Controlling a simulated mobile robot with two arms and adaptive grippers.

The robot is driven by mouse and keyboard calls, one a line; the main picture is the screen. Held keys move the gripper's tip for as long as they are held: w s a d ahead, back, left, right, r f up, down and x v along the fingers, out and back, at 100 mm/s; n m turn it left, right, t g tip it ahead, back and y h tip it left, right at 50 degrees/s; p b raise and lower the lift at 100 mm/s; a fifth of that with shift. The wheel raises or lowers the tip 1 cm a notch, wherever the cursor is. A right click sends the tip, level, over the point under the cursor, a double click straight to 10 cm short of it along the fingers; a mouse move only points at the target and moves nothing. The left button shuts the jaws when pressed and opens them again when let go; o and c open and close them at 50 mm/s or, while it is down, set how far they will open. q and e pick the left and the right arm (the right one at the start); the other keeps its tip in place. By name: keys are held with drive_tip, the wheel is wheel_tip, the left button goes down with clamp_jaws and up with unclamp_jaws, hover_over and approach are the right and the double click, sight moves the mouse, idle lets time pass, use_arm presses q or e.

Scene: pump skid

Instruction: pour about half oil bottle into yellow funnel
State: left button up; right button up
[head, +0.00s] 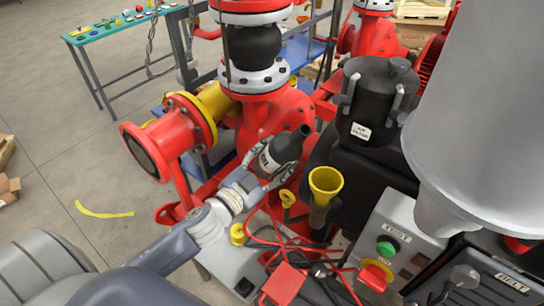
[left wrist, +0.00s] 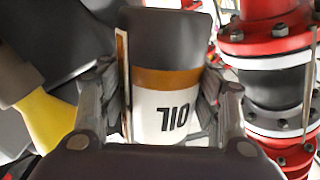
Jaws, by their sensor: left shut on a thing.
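The oil bottle (head: 286,148) is dark with a white label and is tilted, its neck pointing up and to the right in the head view. My left gripper (head: 262,172) is shut around its body. In the left wrist view the bottle (left wrist: 166,95) sits between both fingers, showing an orange band and an upside-down "OIL" label. The yellow funnel (head: 325,182) stands upright to the right of and below the bottle in the head view, apart from it. The funnel (left wrist: 48,120) also shows at the left of the wrist view. My right gripper is not in view.
A red pump with a flanged pipe (head: 165,145) stands behind and left of the bottle. A black tank (head: 372,105) is behind the funnel. A control box with a green button (head: 386,248) is at front right. Red cables (head: 290,245) lie below the funnel.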

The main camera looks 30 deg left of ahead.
sight(266, 150)
use_arm(q)
drive_tip(key=m, duration=0.1)
drive_tip(key=d+m, duration=0.1)
drive_tip(key=shift+d+r+m+p, duration=0.2)
drive_tip(key=shift+r+m+p, duration=0.05)
drive_tip(key=shift+m+p, duration=0.05)
drive_tip(key=shift+d+m, duration=0.15)
drive_tip(key=shift+m, duration=0.25)
drive_tip(key=shift+s, duration=0.1)
drive_tip(key=shift+a+r+m+p, duration=0.45)
drive_tip(key=shift+m+p, duration=0.15)
drive_tip(key=shift+m, duration=0.1)
drive_tip(key=shift+a+r+m+p, duration=0.5)
drive_tip(key=shift+r+m+p, duration=0.2)
drive_tip(key=shift+m+p, duration=0.25)
idle(2.1)
drive_tip(key=shift+w+a+r+m+p, duration=0.1)
drive_tip(key=shift+a+r+m+p, duration=0.05)
drive_tip(key=shift+r+m+p, duration=0.25)
drive_tip(key=shift+w+a+r+m+p, duration=0.1)
drive_tip(key=shift+r+m+p, duration=0.15)
drive_tip(key=shift+m+p, duration=0.2)
idle(2.4)
